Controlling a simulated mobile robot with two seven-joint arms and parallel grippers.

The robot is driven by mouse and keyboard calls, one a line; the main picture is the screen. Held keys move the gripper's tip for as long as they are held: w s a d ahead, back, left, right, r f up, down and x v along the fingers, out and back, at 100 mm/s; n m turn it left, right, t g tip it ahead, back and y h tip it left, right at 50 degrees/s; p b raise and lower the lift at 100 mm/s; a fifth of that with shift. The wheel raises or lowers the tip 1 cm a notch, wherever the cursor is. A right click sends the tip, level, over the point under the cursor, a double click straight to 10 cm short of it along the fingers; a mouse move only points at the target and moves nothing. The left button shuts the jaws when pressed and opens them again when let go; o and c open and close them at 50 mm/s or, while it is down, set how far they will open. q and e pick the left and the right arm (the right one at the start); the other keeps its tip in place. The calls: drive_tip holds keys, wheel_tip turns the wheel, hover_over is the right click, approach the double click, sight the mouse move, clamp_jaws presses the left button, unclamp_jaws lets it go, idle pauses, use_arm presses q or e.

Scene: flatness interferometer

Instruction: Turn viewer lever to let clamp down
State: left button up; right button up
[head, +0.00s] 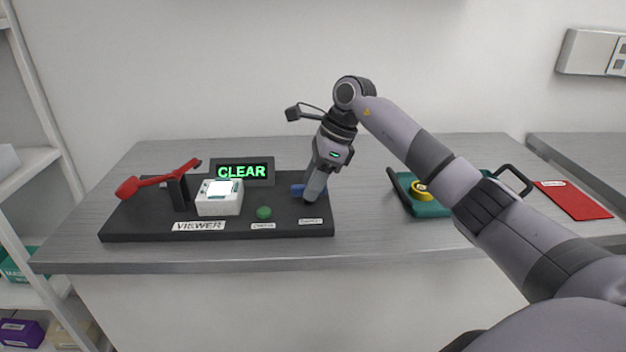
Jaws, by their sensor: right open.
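The viewer is a black base (125,228) on the grey bench, with a label reading VIEWER. A red arm (150,181) with a thick red left end sits tilted on a black post, its right end raised. A white block (218,204) with a bright top stands beside the post. A blue part (297,190), possibly the lever, is at the base's right end, partly hidden by my right gripper. My right gripper (311,199) points down there, open, its fingers at the blue part; I cannot tell if they touch it. My left gripper is out of view.
A display (245,172) behind the block reads CLEAR in green. A green button (264,212) is on the base. A teal tray (428,209) with a yellow ring (421,190) stands right, partly behind my arm. A red sheet (574,200) lies at far right.

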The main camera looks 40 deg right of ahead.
clamp_jaws()
drive_tip(key=shift+m, duration=0.3)
drive_tip(key=m+t+h+p, duration=0.1)
drive_tip(key=m, duration=0.2)
drive_tip(key=shift+s+a, duration=0.1)
drive_tip(key=shift+s, duration=0.05)
drive_tip(key=m, duration=0.2)
drive_tip(key=m+h, duration=0.1)
drive_tip(key=m, duration=0.2)
drive_tip(key=shift+a+t+h, duration=0.2)
drive_tip(key=shift+t+h, duration=0.1)
drive_tip(key=shift+t, duration=0.1)
drive_tip(key=m+h, duration=0.1)
drive_tip(key=m, duration=0.3)
drive_tip(key=shift+a+m+h, duration=0.2)
drive_tip(key=shift+m+h, duration=0.1)
drive_tip(key=shift+h, duration=0.1)
drive_tip(key=shift+a+m+h, duration=0.1)
drive_tip(key=shift+m+h, duration=0.6)
drive_tip(key=shift+m, duration=1.4)
